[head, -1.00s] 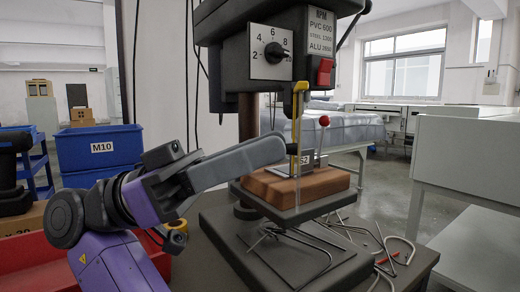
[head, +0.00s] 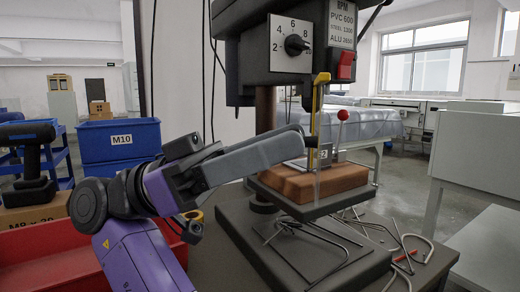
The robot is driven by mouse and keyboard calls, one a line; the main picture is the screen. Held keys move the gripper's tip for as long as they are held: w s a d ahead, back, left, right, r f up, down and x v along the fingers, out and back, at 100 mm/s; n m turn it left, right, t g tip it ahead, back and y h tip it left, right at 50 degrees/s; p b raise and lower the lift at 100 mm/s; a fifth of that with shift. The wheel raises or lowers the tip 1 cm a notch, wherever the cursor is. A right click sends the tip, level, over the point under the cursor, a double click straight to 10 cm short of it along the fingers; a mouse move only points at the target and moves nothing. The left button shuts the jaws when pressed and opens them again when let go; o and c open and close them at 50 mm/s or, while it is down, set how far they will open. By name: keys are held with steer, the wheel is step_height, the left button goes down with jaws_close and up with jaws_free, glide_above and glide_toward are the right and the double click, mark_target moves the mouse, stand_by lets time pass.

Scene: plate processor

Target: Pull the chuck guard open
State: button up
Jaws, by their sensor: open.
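The chuck guard (head: 315,102) is a clear panel with a yellow upright edge. It hangs below the drill press head, in front of the drilling area. A red ball knob (head: 343,114) on a thin rod stands just right of it. My gripper (head: 298,136) reaches in from the left, its long grey fingers pointing right. The fingertips are close to the left side of the yellow edge; I cannot tell whether they touch it. The gripper is open, but the near finger hides most of the other one. No object shows between the fingers.
The drill press head (head: 290,45) is above the gripper. A brown block (head: 310,184) sits on the press table below the guard. Bent metal rods (head: 400,240) lie around the base. Blue bins (head: 118,150), a red tray (head: 40,255) and a cordless drill (head: 30,155) are left.

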steer(key=b+v, duration=0.4)
steer(key=v, duration=0.3)
steer(key=shift+a+f+b, duration=0.25)
steer(key=shift+a+b, duration=0.05)
steer(key=shift+b, duration=0.1)
stand_by(0.5)
